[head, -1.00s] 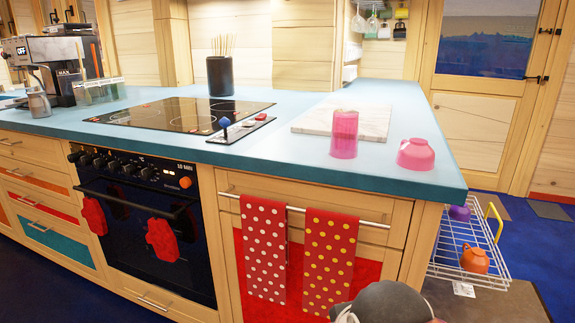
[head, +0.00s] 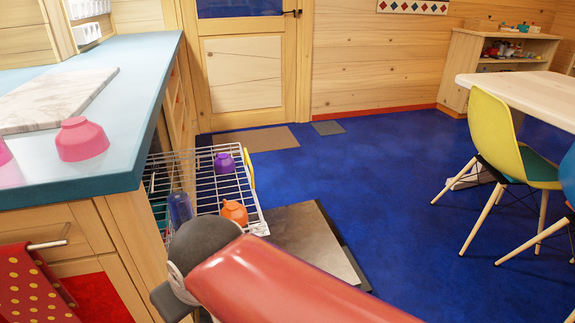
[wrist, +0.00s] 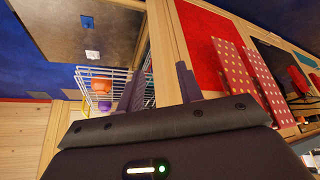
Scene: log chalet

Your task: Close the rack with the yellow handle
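The white wire rack (head: 207,183) is pulled out past the end of the blue-topped counter, at centre left of the head view. Its yellow handle (head: 251,168) is on the rack's outer right side, partly hidden. A purple cup (head: 224,163), an orange teapot-like piece (head: 234,211) and a blue glass (head: 180,208) are in or by the rack. The wrist view shows the rack (wrist: 117,76) left of my gripper's fingers. My gripper (wrist: 158,70) is open, its fingers apart with nothing between them. In the head view my arm hides it and the rack's near end.
A flat grey-brown panel (head: 310,240) lies low beneath and right of the rack. The counter (head: 110,165) stands at left with a pink bowl (head: 82,140). A yellow chair (head: 505,140) and white table (head: 520,95) stand at right. Blue floor between is clear.

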